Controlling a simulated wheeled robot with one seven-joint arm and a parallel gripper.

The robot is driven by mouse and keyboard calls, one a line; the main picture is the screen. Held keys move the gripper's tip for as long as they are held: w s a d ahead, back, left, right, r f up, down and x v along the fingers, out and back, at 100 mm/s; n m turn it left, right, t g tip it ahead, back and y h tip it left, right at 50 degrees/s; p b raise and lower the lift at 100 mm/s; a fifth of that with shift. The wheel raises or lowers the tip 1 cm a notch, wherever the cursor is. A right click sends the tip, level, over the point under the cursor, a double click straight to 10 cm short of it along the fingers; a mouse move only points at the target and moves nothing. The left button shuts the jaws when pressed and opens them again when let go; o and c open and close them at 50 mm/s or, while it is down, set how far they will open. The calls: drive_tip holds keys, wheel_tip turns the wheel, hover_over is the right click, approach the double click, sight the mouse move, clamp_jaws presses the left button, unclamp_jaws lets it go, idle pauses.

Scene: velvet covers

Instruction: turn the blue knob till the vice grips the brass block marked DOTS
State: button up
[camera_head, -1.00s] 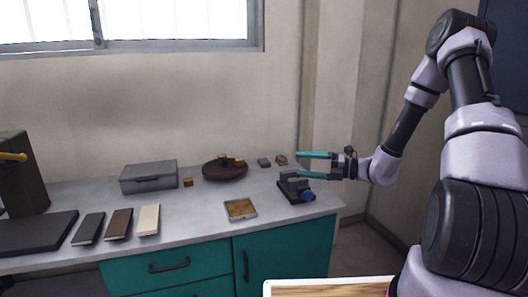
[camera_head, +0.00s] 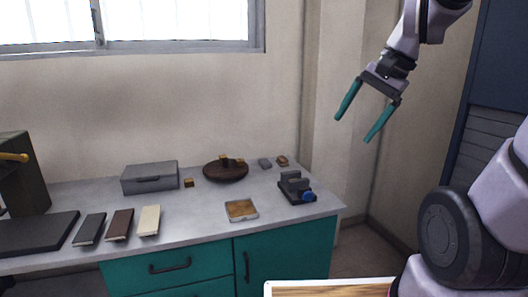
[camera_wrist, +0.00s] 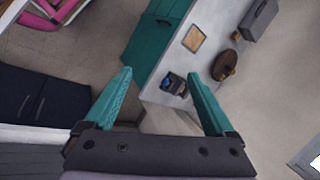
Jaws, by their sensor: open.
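The dark vice (camera_head: 294,184) stands at the right end of the grey bench, with the blue knob (camera_head: 308,196) on its front right side. The vice (camera_wrist: 179,84) and its blue knob (camera_wrist: 166,83) also show small in the wrist view, between the fingers. My gripper (camera_head: 355,128) is open and empty, high above and to the right of the bench, apart from the vice. Its teal fingers also show in the wrist view (camera_wrist: 160,80). Small brass blocks (camera_head: 223,158) sit on and beside the round brown dish (camera_head: 225,172). No DOTS mark is readable, and I cannot tell what lies between the vice jaws.
A shallow tray (camera_head: 241,209) lies left of the vice. A grey case (camera_head: 149,177), several flat book-like covers (camera_head: 119,224) and a dark mat (camera_head: 36,234) fill the left. Small pieces (camera_head: 265,163) lie at the back right. The air above the bench is free.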

drive_tip(key=s+d+r+n+t+h, duration=0.2)
drive_tip(key=s+d+r+n+t, duration=0.1)
drive_tip(key=s+d+r+n, duration=0.15)
drive_tip(key=w+a+f+m+g+y, duration=0.2)
drive_tip(key=w+a+f+g+y, duration=0.15)
drive_tip(key=a, duration=0.35)
drive_tip(key=w+a+f+m+g+y, duration=0.25)
drive_tip(key=a+f+g+y, duration=0.2)
drive_tip(key=a, duration=0.25)
drive_tip(key=w+a+f+m+t+y, duration=0.2)
drive_tip(key=w+m+y, duration=0.15)
drive_tip(key=w, duration=0.35)
drive_tip(key=w+a+f+m+t+y, duration=0.1)
drive_tip(key=w+a+f+m+y, duration=0.1)
drive_tip(key=w+f+m+y, duration=0.3)
drive_tip(key=w+d+f+m+t+h, duration=0.2)
drive_tip(key=w+d+f+m+t, duration=0.3)
drive_tip(key=w+f+m+t, duration=0.45)
drive_tip(key=m+t+h, duration=0.6)
drive_tip(key=m+h, duration=0.1)
drive_tip(key=h, duration=0.4)
approach(309, 197)
drive_tip(key=x, duration=0.8)
drive_tip(key=shift+w+f, duration=0.1)
drive_tip(key=shift+w, duration=0.3)
